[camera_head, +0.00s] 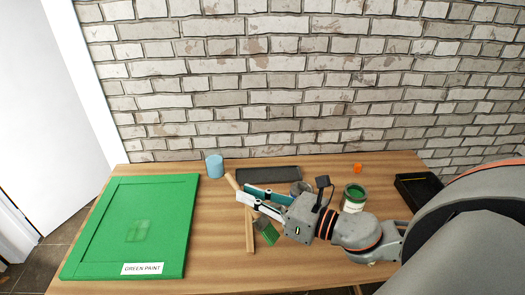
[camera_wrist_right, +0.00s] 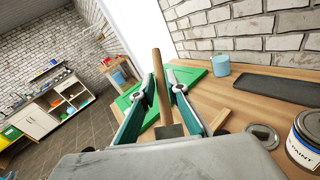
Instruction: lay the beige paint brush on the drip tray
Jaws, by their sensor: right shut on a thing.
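My right gripper (camera_head: 248,194) is shut on the beige paint brush (camera_head: 231,181), above the middle of the table. The beige handle sticks out beyond the fingers toward the upper left, and green bristles (camera_head: 268,232) hang below the gripper. In the right wrist view the handle (camera_wrist_right: 160,75) stands between the two fingers (camera_wrist_right: 162,100). A long, flat dark grey tray (camera_head: 280,174), which looks like the drip tray, lies at the back of the table. It also shows in the right wrist view (camera_wrist_right: 280,88). The gripper partly hides its front edge. My left gripper is not in view.
A green panel (camera_head: 190,215) labelled green paint covers the table's left. A wooden stick (camera_head: 249,232) lies under my gripper. An open paint can (camera_head: 354,198), an orange object (camera_head: 357,168) and a black tray (camera_head: 408,193) are to the right.

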